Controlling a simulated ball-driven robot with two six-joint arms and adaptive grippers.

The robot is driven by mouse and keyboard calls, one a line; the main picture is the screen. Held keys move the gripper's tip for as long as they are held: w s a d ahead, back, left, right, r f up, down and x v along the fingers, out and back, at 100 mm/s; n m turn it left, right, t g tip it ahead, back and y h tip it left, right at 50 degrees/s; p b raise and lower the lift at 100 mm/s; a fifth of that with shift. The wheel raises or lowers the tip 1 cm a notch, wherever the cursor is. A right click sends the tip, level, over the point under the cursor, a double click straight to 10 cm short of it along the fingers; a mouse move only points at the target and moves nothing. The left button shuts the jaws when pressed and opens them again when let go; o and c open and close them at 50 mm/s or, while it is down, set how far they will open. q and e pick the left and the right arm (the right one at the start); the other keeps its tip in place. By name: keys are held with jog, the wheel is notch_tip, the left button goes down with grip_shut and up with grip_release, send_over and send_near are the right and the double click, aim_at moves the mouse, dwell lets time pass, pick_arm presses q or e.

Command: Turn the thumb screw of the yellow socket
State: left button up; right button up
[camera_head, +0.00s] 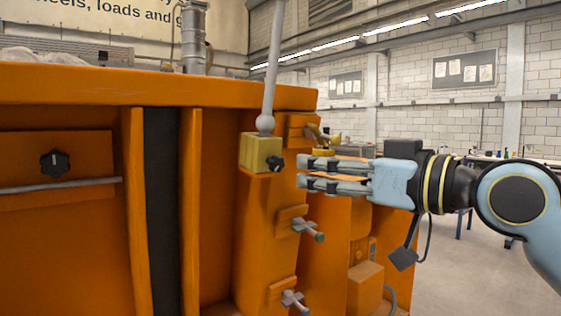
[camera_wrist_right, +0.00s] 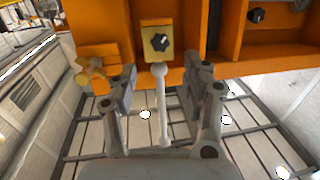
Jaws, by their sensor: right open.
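The yellow socket (camera_head: 258,152) is a small block on the corner post of the orange sandbed. Its black thumb screw (camera_head: 275,163) sticks out on the right side of its front. A grey rod (camera_head: 270,70) with a ball at its lower end stands upright in the socket. My right gripper (camera_head: 300,172) is open, its fingers pointing left, a little right of the thumb screw. In the right wrist view the socket (camera_wrist_right: 154,30) and thumb screw (camera_wrist_right: 160,42) lie ahead, between and beyond the open fingers (camera_wrist_right: 160,85). My left gripper is not in view.
A brass fitting (camera_head: 322,135) sits just behind the fingers. Two grey clamp handles, one upper (camera_head: 309,229) and one lower (camera_head: 295,300), jut from the post below. Another black knob (camera_head: 54,163) is on the left panel. Open floor (camera_head: 470,275) lies to the right.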

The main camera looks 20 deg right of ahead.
aim_at(279, 163)
jog(key=p+x, duration=0.1)
jog(key=x, duration=0.7)
jog(key=shift+w+a+r+p, duration=0.1)
jog(key=shift+w+a+p, duration=0.05)
jog(key=shift+p, duration=0.25)
grip_shut()
